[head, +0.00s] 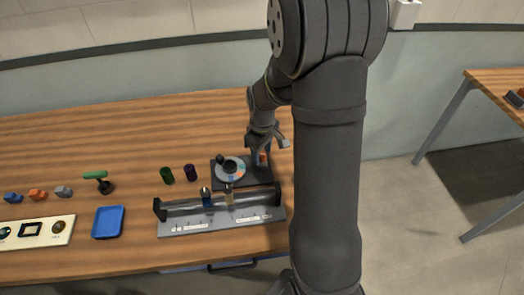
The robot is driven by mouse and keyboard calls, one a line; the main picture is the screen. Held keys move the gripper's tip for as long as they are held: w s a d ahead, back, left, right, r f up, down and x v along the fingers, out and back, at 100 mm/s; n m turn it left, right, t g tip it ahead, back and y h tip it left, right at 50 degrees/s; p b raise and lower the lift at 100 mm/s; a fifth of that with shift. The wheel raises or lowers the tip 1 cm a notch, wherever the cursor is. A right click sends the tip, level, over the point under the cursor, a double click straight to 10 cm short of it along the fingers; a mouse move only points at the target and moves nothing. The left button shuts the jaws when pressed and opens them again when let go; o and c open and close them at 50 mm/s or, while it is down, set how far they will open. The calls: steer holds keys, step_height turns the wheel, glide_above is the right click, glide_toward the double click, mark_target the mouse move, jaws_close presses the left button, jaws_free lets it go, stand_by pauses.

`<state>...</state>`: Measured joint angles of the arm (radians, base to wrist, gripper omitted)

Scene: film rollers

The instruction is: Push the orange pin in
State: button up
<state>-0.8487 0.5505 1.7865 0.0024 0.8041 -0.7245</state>
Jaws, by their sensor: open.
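The orange pin (263,158) shows as a small orange patch at the right of a dark base plate (259,178) that carries a round grey dial (230,170). My gripper (267,147) is open, right above or beside the pin. It partly hides the pin, and I cannot tell whether a finger touches it or how far the pin stands out.
In front stands a grey rail fixture (222,222) with black end posts. A blue tray (108,222), a green-handled tool (97,176) and a white panel (55,232) lie farther left. The back of the table is clear.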

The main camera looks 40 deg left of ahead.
mark_target(262, 154)
jaws_close()
steer(key=shift+f, duration=0.85)
jaws_free()
step_height(262, 154, up, 18)
steer(key=shift+f, duration=0.25)
steer(key=shift+f, duration=0.1)
